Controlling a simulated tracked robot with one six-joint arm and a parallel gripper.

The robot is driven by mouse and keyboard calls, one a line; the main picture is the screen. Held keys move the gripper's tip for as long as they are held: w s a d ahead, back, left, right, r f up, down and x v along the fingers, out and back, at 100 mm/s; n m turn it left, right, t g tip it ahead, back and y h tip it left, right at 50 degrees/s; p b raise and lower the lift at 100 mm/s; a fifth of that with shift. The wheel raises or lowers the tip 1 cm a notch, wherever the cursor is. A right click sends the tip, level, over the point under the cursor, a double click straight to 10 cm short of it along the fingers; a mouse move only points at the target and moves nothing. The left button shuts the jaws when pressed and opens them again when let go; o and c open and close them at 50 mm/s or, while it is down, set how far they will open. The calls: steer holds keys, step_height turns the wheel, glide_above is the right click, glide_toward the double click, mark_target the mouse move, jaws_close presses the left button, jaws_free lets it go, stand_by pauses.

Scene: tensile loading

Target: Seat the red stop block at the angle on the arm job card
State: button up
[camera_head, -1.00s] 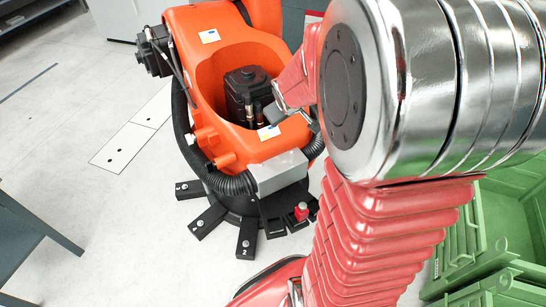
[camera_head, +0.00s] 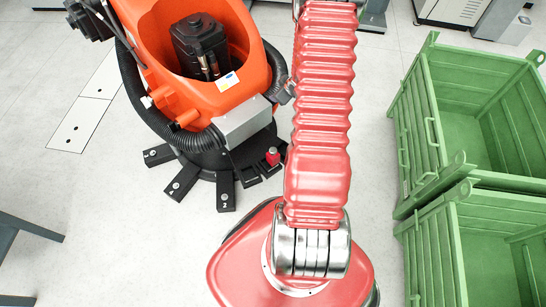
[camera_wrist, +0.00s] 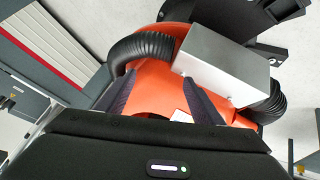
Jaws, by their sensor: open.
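The red stop block (camera_head: 272,156) is small and sits on the black slotted part of the base ring (camera_head: 250,172) of an orange robot arm (camera_head: 160,60). A small white card (camera_head: 228,80) with a blue mark is on the orange arm; its writing is too small to read. My gripper (camera_wrist: 158,76) shows in the wrist view with two dark fingers apart and nothing held between them. It points down over the orange arm (camera_wrist: 150,80), near a grey box (camera_wrist: 222,72). The red block cannot be made out in the wrist view.
Black tabs (camera_head: 224,192) with bolts stick out from the base ring; one is marked 2. Black ribbed hoses (camera_wrist: 143,50) run beside the grey box. Green crates (camera_head: 420,150) stand at the right. Grey floor is clear between the crates and my arm.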

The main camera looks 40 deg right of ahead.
steer(key=s+d+f+t, duration=0.1)
steer(key=s+f, duration=0.3)
steer(key=f, duration=0.6)
steer(key=m+t+y, duration=0.2)
steer(key=m+t, duration=0.1)
steer(key=t, duration=0.2)
glide_toward(276, 158)
steer(key=s, duration=0.1)
steer(key=shift+r, duration=0.15)
steer(key=shift+x, duration=4.3)
steer(key=shift+w, duration=0.1)
steer(key=shift+x, duration=2.55)
steer(key=shift+d, duration=0.1)
